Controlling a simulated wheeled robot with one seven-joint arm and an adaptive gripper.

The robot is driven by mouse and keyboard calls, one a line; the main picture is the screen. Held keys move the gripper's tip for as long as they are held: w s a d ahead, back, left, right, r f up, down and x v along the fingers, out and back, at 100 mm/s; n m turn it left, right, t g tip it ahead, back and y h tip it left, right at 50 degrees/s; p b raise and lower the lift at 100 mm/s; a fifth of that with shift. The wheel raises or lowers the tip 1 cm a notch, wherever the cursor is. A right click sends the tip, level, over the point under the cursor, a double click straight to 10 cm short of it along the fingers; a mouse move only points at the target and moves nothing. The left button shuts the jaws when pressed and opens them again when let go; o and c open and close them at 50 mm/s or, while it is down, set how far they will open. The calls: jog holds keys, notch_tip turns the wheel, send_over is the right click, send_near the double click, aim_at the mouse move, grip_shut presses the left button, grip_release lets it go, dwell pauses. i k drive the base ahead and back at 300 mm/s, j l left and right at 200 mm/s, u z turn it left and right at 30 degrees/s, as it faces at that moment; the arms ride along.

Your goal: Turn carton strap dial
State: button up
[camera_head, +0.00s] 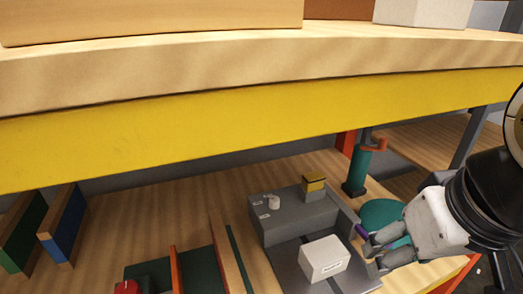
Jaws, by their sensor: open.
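A grey machine (300,218) stands on the lower wooden surface. A small white knob (273,202), which looks like the dial, sits on its top face beside small white labels too small to read. A yellow and dark block (314,185) stands at its back right corner. A white carton (323,257) rests on the grey plate (290,262) in front of it. My gripper (368,250) is at the right, open, its fingers pointing left next to the carton. It is well right of the white knob. I cannot tell whether a fingertip touches the plate or carton.
A thick wooden shelf with a yellow front beam (200,135) hangs above the lower surface. Upright dividers (60,225) stand at the left, and a dark green unit with a red knob (126,287) at the front. A teal cylinder (357,167) and teal disc (383,214) are behind my gripper.

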aim_at(273, 200)
jog(key=k+l+u, duration=0.1)
jog(key=k, duration=0.45)
jog(key=l+u, duration=0.5)
jog(key=l, duration=0.65)
jog(key=k, duration=0.05)
